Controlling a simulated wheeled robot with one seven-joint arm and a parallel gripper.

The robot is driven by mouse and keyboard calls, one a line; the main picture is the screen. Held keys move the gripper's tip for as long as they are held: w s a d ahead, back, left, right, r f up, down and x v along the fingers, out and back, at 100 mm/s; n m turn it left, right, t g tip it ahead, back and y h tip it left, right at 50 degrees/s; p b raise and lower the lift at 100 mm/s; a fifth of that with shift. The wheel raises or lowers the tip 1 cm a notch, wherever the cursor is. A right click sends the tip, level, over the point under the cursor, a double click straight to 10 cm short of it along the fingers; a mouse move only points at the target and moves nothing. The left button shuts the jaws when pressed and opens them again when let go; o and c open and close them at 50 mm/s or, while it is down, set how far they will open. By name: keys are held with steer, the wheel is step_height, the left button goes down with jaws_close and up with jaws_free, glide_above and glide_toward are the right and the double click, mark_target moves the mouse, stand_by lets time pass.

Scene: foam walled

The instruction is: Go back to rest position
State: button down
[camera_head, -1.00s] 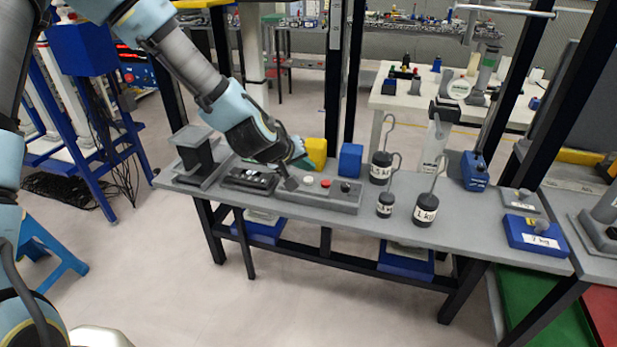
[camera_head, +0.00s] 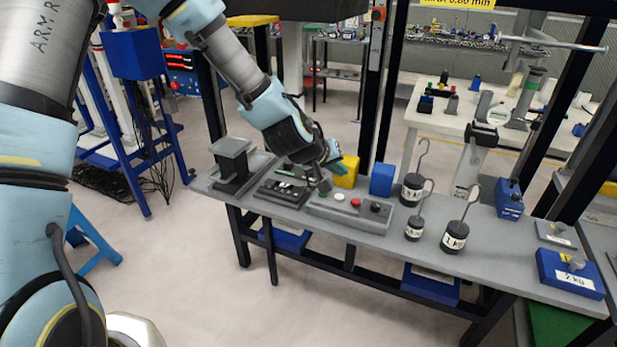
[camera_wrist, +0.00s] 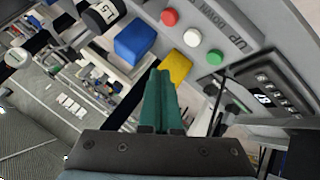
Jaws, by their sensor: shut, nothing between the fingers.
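My gripper (camera_head: 333,161) is in the head view, above the left end of the grey button panel (camera_head: 372,221) on the workbench. In the wrist view its green fingers (camera_wrist: 160,100) lie together with nothing between them. The panel has a white button (camera_head: 340,197) and a red button (camera_head: 355,203). The wrist view also shows a green button (camera_wrist: 215,57) on it, apart from the fingers. In the head view my gripper hides that end of the panel in part.
A yellow block (camera_head: 346,172) and a blue block (camera_head: 382,179) stand behind the panel. Hooked black weights (camera_head: 455,237) stand to its right. A dark device (camera_head: 283,192) and a grey stand (camera_head: 233,165) are to its left. Open floor (camera_head: 200,270) lies in front of the bench.

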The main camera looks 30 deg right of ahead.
steer(key=w+a+r+n+t+y, duration=0.1)
steer(key=w+a+y, duration=0.3)
steer(key=a, duration=0.8)
steer(key=w+a+r+y, duration=0.1)
steer(key=w+a, duration=0.5)
steer(key=a, duration=0.6)
steer(key=s+a+r+n+y, duration=0.2)
steer(key=a, duration=1)
steer(key=s+a+r+n+g+y, duration=0.1)
steer(key=s+a+r+n, duration=0.1)
steer(key=a, duration=1)
steer(key=shift+s+r+g+y, duration=0.3)
steer(key=shift+s+r+y, duration=0.1)
steer(key=shift+s+r, duration=0.4)
steer(key=shift+d, duration=0.1)
